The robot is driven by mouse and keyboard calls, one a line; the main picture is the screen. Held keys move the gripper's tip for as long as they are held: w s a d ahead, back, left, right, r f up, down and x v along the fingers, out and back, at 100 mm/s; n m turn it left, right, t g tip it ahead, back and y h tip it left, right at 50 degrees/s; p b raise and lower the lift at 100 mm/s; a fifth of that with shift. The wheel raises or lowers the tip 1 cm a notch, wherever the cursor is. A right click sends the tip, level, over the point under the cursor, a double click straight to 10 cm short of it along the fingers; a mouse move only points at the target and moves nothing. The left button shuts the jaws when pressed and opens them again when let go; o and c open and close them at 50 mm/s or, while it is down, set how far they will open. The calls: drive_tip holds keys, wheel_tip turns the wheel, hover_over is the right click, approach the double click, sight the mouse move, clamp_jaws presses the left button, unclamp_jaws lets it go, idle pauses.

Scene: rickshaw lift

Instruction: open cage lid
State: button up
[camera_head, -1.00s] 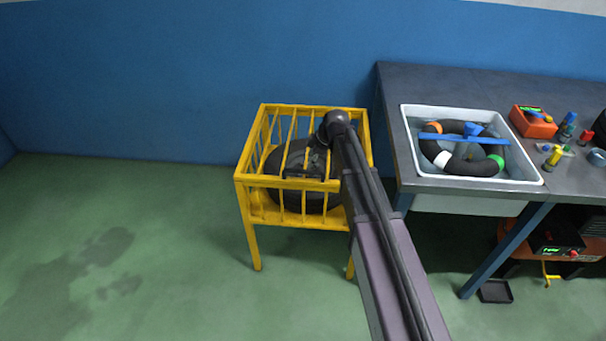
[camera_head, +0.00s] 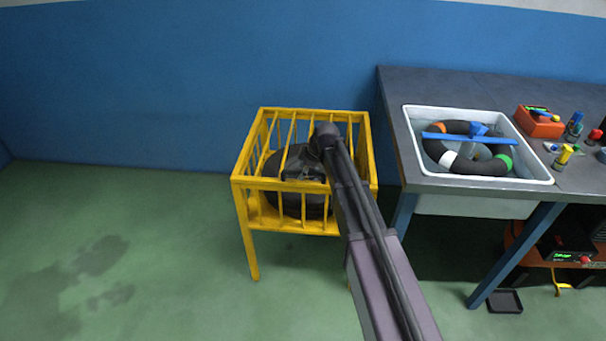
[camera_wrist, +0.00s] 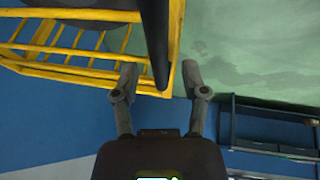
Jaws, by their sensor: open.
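The yellow barred cage (camera_head: 262,183) stands on legs by the blue wall, left of the bench. Its barred top looks level and closed. A dark, round, tyre-like object (camera_head: 288,206) sits inside, partly hidden by bars. My gripper (camera_head: 303,172) is over the cage top, near its front rail; my arm hides the cage's right front. In the wrist view my gripper (camera_wrist: 160,72) is open, with its fingers apart. A yellow cage corner (camera_wrist: 172,60) and a dark bar (camera_wrist: 156,45) show between the fingers; contact cannot be told.
The grey bench (camera_head: 420,80) stands close to the cage's right. It holds a white basin (camera_head: 540,172) with a black ring, an orange box (camera_head: 538,122) and small bottles. Open green floor (camera_head: 130,250) lies to the left.

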drive_tip(key=shift+f, duration=0.15)
clamp_jaws()
drive_tip(key=shift+a, duration=0.15)
